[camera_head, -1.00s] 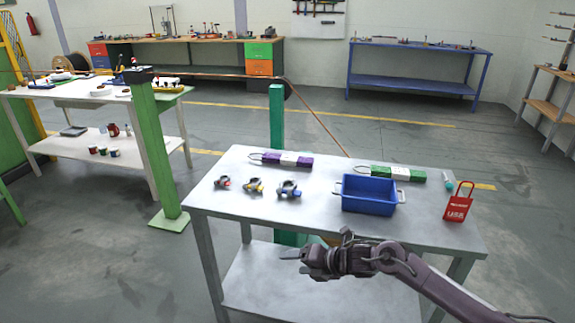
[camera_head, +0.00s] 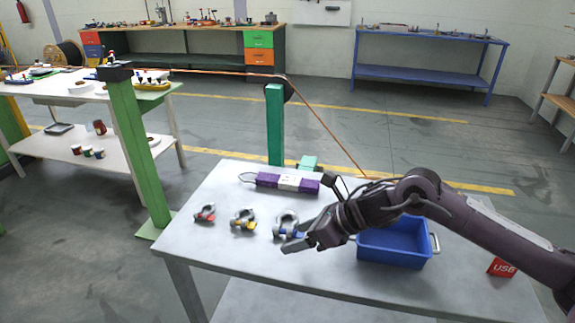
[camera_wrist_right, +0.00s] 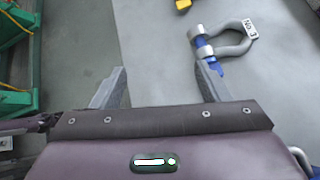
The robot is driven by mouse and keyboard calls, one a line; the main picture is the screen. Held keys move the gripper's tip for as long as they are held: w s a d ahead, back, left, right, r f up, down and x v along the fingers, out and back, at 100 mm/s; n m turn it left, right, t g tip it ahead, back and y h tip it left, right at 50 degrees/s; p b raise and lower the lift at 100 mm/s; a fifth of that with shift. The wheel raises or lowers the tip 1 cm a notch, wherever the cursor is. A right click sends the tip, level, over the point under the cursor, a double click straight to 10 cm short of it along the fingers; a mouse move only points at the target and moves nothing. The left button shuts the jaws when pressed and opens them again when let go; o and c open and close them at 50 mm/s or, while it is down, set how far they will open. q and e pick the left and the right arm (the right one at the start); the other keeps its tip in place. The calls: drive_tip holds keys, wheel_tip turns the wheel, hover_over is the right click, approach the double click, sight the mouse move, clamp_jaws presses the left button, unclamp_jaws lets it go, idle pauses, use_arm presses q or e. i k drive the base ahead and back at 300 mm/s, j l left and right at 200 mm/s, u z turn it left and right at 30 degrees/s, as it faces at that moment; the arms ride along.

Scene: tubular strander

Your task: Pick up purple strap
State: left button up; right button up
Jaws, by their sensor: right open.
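The purple strap (camera_head: 267,180), a purple bundle with a white middle band and a thin loop at its left end, lies on the back part of the grey table (camera_head: 215,262). My right gripper (camera_head: 290,240) is above the table, in front of the strap and close to the blue-pinned shackle (camera_head: 286,222). In the right wrist view my right gripper (camera_wrist_right: 160,85) has its fingers apart with nothing between them. The blue-pinned shackle (camera_wrist_right: 230,42) shows there beyond the right finger. The strap is not in the wrist view. My left gripper is not in view.
A red-pinned shackle (camera_head: 204,212) and a yellow-pinned shackle (camera_head: 243,218) lie left of the blue one. A blue bin (camera_head: 393,262) stands right, partly behind my arm. A red tag (camera_head: 501,267) is at the right edge. A green post (camera_head: 275,125) stands behind the table.

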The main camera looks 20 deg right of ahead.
sight(289, 183)
drive_tip(key=i+l, duration=0.25)
drive_tip(key=i, duration=0.2)
drive_tip(key=i+l, duration=0.3)
drive_tip(key=i, duration=0.15)
